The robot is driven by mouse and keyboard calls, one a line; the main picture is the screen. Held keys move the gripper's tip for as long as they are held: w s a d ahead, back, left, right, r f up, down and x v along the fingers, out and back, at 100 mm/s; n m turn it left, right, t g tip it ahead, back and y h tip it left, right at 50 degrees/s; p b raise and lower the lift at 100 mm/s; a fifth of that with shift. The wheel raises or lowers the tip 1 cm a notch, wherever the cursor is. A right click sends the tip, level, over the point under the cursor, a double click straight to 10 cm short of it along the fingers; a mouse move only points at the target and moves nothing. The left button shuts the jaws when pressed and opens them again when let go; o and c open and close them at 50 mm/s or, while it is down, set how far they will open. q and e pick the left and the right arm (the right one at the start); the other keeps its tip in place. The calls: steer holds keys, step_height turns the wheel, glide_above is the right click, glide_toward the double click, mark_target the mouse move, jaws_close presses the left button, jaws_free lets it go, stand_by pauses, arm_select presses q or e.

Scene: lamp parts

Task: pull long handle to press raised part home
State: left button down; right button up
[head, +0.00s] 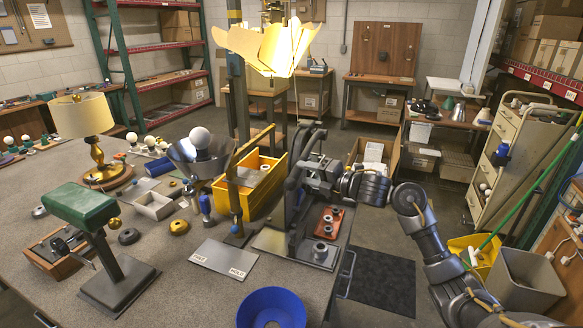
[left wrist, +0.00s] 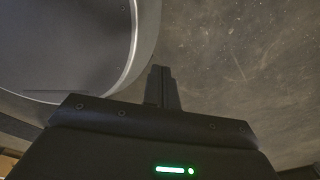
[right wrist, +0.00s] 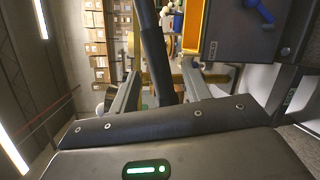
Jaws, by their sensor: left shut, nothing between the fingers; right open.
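The dark press (head: 297,188) stands at the front right edge of the workbench. An orange-brown block with a metal ring part (head: 328,222) sits on its base; I cannot tell how high any part stands up. My right gripper (head: 318,174) is at the press's upper right side. In the right wrist view its open fingers (right wrist: 160,88) stand on either side of a long dark bar (right wrist: 153,50), which looks like the handle. I cannot tell whether they touch it. My left gripper (left wrist: 162,88) is shut and empty, beside a large dark round-edged shape; it is not in the head view.
A plate marked FREE and HOLD (head: 222,258) and a blue bowl (head: 271,308) lie left of and in front of the press. A yellow bin (head: 262,205) stands behind it. A lit lamp shade (head: 265,47) rises above. A dark floor mat (head: 385,282) lies right of the bench.

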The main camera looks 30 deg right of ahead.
mark_target(293, 170)
steer(key=p+x, duration=0.1)
steer(key=x, duration=0.3)
steer(key=shift+w+a+r, duration=0.1)
steer(key=shift+w+a, duration=0.05)
steer(key=shift+a, duration=0.05)
steer(key=shift+w+a, duration=0.25)
steer(key=shift+w, duration=0.25)
arm_select(q)
steer(key=shift+w+r, duration=0.75)
steer(key=shift+w, duration=0.05)
arm_select(e)
steer(key=shift+w, duration=0.15)
steer(key=shift+c, duration=0.3)
arm_select(q)
steer(key=shift+s, duration=0.1)
arm_select(e)
jaws_close()
